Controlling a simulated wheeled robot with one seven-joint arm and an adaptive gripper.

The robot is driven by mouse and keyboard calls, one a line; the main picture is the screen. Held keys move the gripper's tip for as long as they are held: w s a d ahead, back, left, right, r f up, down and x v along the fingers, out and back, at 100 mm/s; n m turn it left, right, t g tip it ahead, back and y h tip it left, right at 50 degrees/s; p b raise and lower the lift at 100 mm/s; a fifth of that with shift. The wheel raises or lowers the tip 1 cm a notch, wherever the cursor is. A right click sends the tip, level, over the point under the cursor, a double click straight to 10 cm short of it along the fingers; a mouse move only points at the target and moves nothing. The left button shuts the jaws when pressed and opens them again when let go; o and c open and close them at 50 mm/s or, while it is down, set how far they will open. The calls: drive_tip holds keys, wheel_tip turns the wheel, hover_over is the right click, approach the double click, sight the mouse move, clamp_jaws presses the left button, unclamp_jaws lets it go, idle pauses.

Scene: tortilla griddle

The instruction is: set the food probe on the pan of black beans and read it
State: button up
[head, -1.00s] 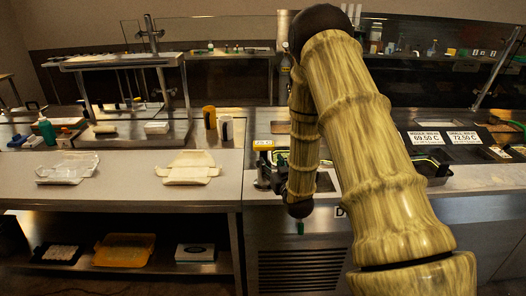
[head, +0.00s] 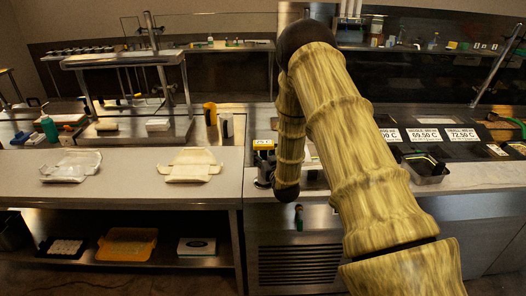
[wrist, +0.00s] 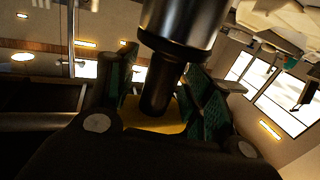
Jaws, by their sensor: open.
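My gripper (wrist: 163,102) is open in the wrist view, with green pads on both sides of a yellow body (wrist: 150,118). A dark cylinder (wrist: 168,75) reaches down from the top in front of that body; I cannot tell what it is. In the head view a small yellow block with a pale display (head: 263,144) shows beside my gripper (head: 264,175), left of my arm. It may be the food probe; its reading is too small to make out. I cannot pick out the pan of black beans; my arm covers part of the counter.
Temperature cards reading 69.50 C (head: 424,136) and 72.50 C (head: 462,135) stand at the right, with a third partly hidden. A metal pan (head: 430,178) sits before them. The left counter (head: 125,192) holds two pale trays, with bare surface between. A yellow-and-dark holder (head: 210,114) stands behind.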

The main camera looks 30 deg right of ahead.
drive_tip(key=shift+c, duration=0.2)
clamp_jaws()
